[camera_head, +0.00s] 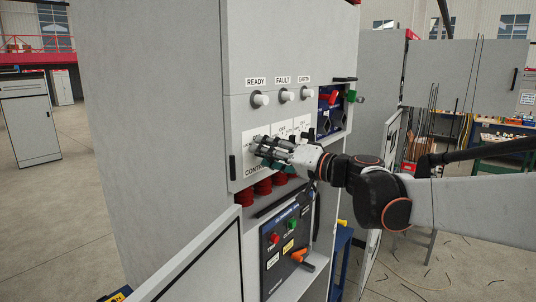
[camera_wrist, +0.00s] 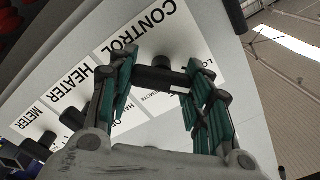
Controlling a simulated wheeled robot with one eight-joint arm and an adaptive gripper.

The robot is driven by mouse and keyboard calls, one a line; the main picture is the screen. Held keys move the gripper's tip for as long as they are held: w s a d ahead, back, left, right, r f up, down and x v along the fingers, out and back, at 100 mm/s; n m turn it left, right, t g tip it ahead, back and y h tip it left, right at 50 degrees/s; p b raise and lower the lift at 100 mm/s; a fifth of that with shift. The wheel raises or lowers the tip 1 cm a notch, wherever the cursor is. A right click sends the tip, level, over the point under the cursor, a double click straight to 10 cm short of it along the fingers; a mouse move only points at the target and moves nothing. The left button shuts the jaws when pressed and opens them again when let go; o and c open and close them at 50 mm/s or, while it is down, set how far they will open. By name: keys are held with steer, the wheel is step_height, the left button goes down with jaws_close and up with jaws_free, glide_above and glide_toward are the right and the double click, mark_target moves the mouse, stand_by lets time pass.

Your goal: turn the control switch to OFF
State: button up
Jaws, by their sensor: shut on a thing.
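The control switch (camera_wrist: 158,79) is a dark knob on a white plate marked CONTROL (camera_wrist: 152,28) in the wrist view. My gripper (camera_wrist: 163,72) has its green-and-grey fingers on either side of the knob and is shut on it. In the head view my gripper (camera_head: 264,149) is at the panel's left plate, and its fingers hide the knob and part of the CONTROL label.
READY (camera_head: 260,99), FAULT (camera_head: 286,95) and EARTH (camera_head: 307,93) lamps sit above. The heater knob (camera_wrist: 73,118) is close beside my fingers. Red bushings (camera_head: 263,187) and a breaker panel (camera_head: 287,243) with an orange handle lie below. An open door (camera_head: 195,265) stands at lower left.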

steer(key=m+b, duration=0.1)
steer(key=m, duration=0.3)
steer(key=shift+f, duration=0.15)
steer(key=shift+w+m+b, duration=0.1)
steer(key=shift+m+b, duration=0.5)
steer(key=shift+m, duration=1.6)
steer(key=o, duration=1.1)
steer(key=shift+d+f, duration=0.1)
steer(key=v, duration=1.2)
